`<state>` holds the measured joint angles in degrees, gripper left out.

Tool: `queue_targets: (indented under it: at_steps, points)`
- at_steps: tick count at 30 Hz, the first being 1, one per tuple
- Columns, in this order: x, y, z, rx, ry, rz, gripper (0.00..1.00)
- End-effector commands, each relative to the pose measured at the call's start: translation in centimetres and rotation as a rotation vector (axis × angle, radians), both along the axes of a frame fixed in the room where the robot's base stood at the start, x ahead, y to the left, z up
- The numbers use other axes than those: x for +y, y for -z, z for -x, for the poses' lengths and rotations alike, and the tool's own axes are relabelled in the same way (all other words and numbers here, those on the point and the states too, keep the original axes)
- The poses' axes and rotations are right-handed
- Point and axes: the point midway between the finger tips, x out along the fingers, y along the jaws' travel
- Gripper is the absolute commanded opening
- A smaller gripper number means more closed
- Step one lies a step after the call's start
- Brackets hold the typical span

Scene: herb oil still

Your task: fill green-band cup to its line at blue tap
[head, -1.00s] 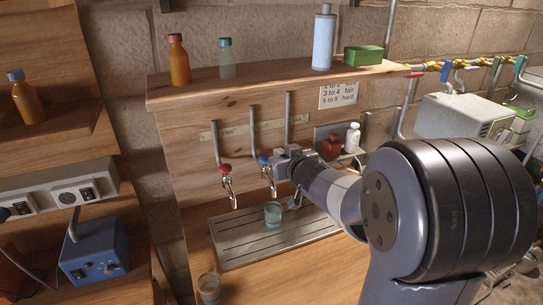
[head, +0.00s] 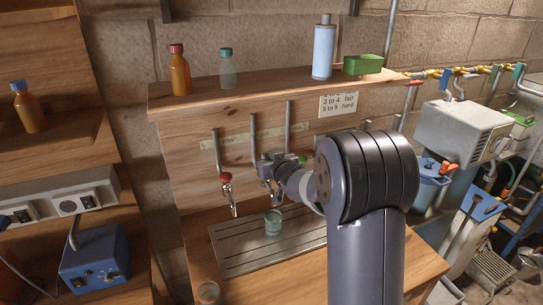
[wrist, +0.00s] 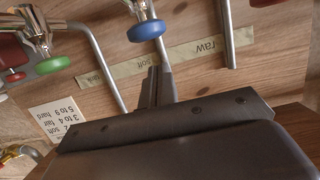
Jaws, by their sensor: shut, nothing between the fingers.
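The green-tinted cup (head: 273,223) stands upright on the slatted drip tray (head: 240,262), below the blue tap's spout (head: 276,198). Its line and liquid level are too small to tell. The blue tap's round knob (wrist: 147,30) shows at the top of the wrist view; in the head view my arm hides it. My gripper (head: 262,166) is shut and empty, up at the blue tap in front of the back board. In the wrist view my closed fingers (wrist: 154,88) point toward the board, just short of the blue knob in the picture; contact cannot be told.
A red-knobbed tap (head: 226,182) is left of the blue one. A green knob (wrist: 52,65) shows in the wrist view. Another clear cup (head: 208,292) stands at the counter's front left. Bottles (head: 180,70) and a green box (head: 363,64) stand on the shelf above.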

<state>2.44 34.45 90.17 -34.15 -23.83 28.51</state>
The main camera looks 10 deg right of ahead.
Motion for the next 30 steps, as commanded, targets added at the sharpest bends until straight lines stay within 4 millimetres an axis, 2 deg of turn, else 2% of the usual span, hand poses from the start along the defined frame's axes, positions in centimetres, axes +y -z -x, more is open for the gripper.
queue_targets:
  at_steps: [1, 6, 19, 30]
  points:
    - [0.0, 0.8, 0.0, 0.001, 0.001, -0.001, 0.00]
    - [0.0, 2.0, 0.0, 0.000, 0.000, 0.001, 0.00]
    - [0.0, 2.4, 0.1, -0.002, 0.000, 0.001, 0.00]
    - [0.0, 4.9, 0.1, 0.001, 0.001, 0.001, 0.00]
